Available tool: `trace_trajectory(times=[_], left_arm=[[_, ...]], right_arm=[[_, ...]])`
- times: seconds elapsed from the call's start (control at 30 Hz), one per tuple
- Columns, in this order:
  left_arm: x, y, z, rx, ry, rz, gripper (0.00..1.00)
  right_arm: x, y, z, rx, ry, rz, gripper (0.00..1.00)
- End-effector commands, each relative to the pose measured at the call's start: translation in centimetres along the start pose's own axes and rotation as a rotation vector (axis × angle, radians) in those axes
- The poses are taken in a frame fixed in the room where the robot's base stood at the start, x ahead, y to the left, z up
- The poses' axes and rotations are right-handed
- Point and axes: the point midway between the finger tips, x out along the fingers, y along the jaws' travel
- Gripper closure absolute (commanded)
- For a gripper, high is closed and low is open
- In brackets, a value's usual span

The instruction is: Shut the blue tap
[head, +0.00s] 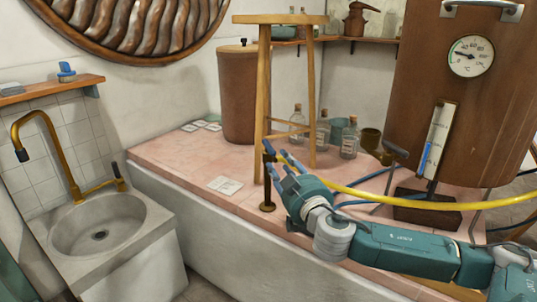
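My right gripper (279,163), teal with blue-grey fingers, reaches in from the right over the pink tiled top. Its two fingers show apart, their tips close to the upper end of a thin upright post with a brass foot (267,206). I cannot tell whether they touch it. The post may be the tap; its upper part is small and partly covered by the fingers, and I cannot make out a blue handle for sure. My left gripper is not in view.
A wooden stool (261,90) stands just behind my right gripper. A yellow hose (400,200) and a blue hose (375,176) run by my arm. Glass bottles (349,138) and a brown boiler (430,70) stand behind.

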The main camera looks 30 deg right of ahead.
Motion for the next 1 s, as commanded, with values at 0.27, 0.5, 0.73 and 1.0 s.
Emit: trace_trajectory(times=[0.27, 0.5, 0.73, 1.0], left_arm=[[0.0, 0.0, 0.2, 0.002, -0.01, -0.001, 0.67], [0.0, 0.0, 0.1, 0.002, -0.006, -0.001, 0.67], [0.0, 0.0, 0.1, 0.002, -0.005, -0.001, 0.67], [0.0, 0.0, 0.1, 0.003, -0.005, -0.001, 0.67]], right_arm=[[5.2, 0.1, -0.1, 0.002, 0.002, 0.003, 0.67], [7.4, 0.0, 0.0, 0.0, -0.001, 0.001, 0.67], [7.6, 0.0, 0.1, -0.001, -0.002, 0.0, 0.67], [7.6, 0.0, 0.1, -0.001, -0.002, 0.0, 1.0]])
